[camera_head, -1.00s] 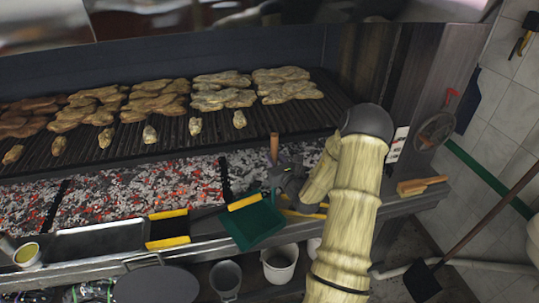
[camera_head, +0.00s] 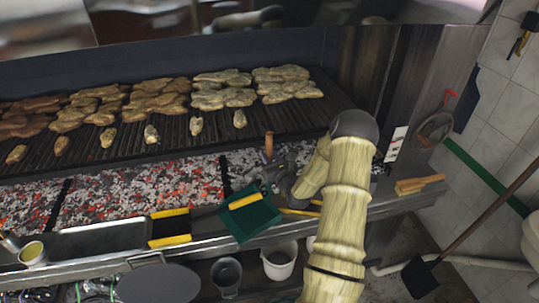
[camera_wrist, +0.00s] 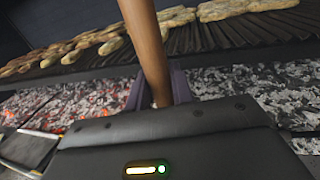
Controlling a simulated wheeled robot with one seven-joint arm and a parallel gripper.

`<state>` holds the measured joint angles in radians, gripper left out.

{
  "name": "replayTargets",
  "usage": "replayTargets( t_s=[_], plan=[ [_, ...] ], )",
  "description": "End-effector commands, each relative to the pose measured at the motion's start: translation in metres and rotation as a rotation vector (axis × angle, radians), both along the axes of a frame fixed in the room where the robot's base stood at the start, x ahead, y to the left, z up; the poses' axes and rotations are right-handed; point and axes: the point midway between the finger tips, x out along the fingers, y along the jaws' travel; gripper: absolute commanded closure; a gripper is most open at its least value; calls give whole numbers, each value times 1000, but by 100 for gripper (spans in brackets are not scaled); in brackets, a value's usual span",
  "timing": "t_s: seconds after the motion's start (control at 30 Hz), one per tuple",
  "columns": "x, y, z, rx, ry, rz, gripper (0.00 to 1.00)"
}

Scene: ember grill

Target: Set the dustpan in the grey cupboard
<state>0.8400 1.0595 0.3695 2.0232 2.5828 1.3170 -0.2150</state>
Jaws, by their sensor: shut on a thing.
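The dustpan has a green pan (camera_head: 250,218) with a yellow strip, in front of the coals over the counter edge in the head view. A brown wooden handle (camera_head: 268,147) rises above it. My gripper (camera_head: 266,178) is around the handle, between its top and the pan. In the wrist view, the handle (camera_wrist: 148,45) passes between the fingers of my gripper (camera_wrist: 157,92), which are shut on it. The join of handle and pan is hidden by the gripper. I cannot make out a grey cupboard in either view.
The grill (camera_head: 290,115) with several pieces of meat lies behind, above glowing coals (camera_head: 130,190). Buckets (camera_head: 279,262) stand below the counter. A brush (camera_head: 420,184) lies on the counter at right. A long-handled shovel (camera_head: 420,276) leans at the right wall.

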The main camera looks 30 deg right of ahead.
Motion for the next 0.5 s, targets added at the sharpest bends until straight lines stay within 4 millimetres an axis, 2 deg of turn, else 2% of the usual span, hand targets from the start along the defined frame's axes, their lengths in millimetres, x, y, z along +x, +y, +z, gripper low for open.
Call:
replayTargets(
  t_s=[0.37,0.4,0.5],
  plan=[
    [0,0,-3,0,-4,0,100],
    [0,0,-3,-1,0,0,71],
    [0,1,-3,-1,0,1,55]
  ],
)
